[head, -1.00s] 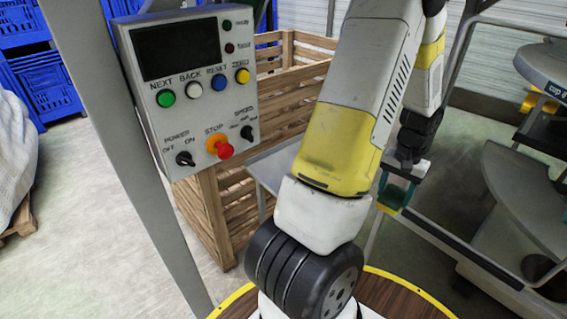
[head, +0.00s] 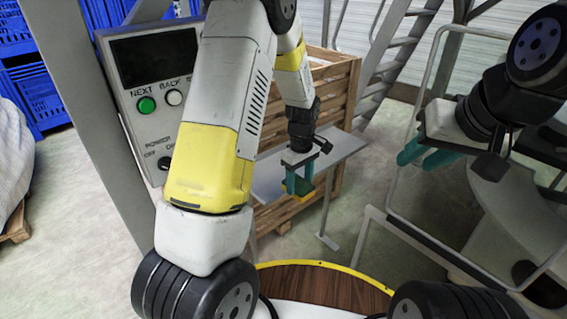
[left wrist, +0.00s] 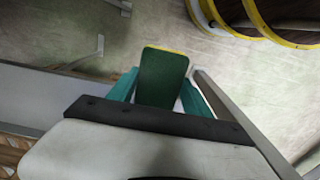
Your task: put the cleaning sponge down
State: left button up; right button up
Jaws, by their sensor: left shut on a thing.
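The cleaning sponge (left wrist: 162,80) is a green block with a thin yellow edge. In the left wrist view it sits between the two teal fingers of my left gripper (left wrist: 160,88). In the head view my left gripper (head: 298,184) points down, shut on the sponge (head: 303,192), in front of a grey metal shelf (head: 340,146). In the left wrist view the shelf (left wrist: 40,97) lies to the left and floor shows beyond the sponge. My right gripper (head: 428,153) has its teal fingers apart, with nothing seen between them, at the right.
A wooden slatted crate (head: 335,85) stands behind the shelf. A control panel (head: 150,100) on a grey post is at the left, partly covered by my arm. Metal rails (head: 400,150) and a grey machine (head: 505,215) are at the right. Blue crates (head: 35,90) stand far left.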

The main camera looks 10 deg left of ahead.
pick_arm(q)
jog(key=w+a, duration=0.3)
jog(key=w+a+f, duration=0.1)
jog(key=w+a, duration=0.2)
jog(key=w, duration=0.1)
jog(key=w+a, duration=0.3)
jog(key=a, duration=0.1)
jog(key=shift+w+f, duration=0.2)
jog(key=shift+w, duration=0.15)
jog(key=shift+f, duration=1.75)
jog(key=shift+f, duration=0.1)
jog(key=o, duration=1.5)
jog(key=shift+c, duration=0.2)
